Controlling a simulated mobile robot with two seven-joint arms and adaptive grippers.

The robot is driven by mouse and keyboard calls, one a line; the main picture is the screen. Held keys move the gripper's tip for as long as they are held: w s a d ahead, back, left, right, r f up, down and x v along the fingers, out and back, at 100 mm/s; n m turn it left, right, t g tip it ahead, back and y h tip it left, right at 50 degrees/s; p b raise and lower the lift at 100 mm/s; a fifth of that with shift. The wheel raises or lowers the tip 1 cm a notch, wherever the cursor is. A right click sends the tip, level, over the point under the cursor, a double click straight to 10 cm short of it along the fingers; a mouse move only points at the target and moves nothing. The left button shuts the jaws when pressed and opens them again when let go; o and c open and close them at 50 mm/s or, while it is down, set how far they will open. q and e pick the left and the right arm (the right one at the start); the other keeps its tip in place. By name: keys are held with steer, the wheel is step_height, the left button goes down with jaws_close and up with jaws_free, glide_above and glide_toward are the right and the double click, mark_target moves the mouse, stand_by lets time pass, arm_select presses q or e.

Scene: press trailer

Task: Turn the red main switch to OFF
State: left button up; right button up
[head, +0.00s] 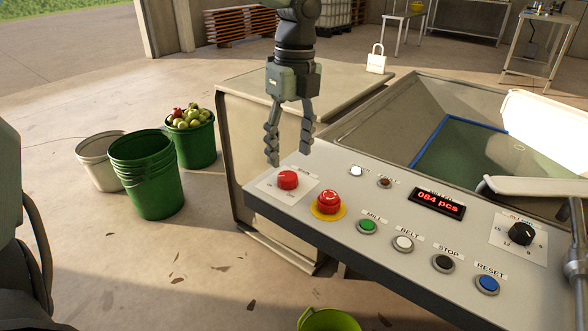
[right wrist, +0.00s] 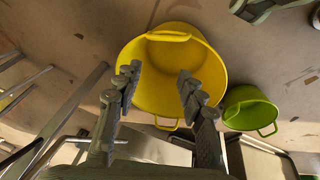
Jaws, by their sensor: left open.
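The red main switch (head: 288,180) is a rotary knob on a white plate at the left end of the control panel (head: 310,235). A white mark shows on the knob, but the plate's small lettering is too small to read surely. My left gripper (head: 288,156) points down just above and behind the knob in the picture, its two fingers apart with nothing between them. It does not appear to touch the knob. My right gripper (right wrist: 160,80) shows in the right wrist view, fingers apart and empty, above a yellow bucket (right wrist: 205,72).
A red mushroom button (head: 328,202) on a yellow ring sits right beside the switch. Green, white, black and blue buttons, a counter display (head: 437,204) and a black dial (head: 521,233) lie further right. Buckets, one with apples (head: 190,118), stand on the floor at left.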

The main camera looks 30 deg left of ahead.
mark_target(289, 176)
arm_select(q)
step_height(289, 176, down, 5)
steer(key=shift+s+f, duration=0.1)
steer(key=shift+s, duration=0.05)
steer(key=c, duration=1.2)
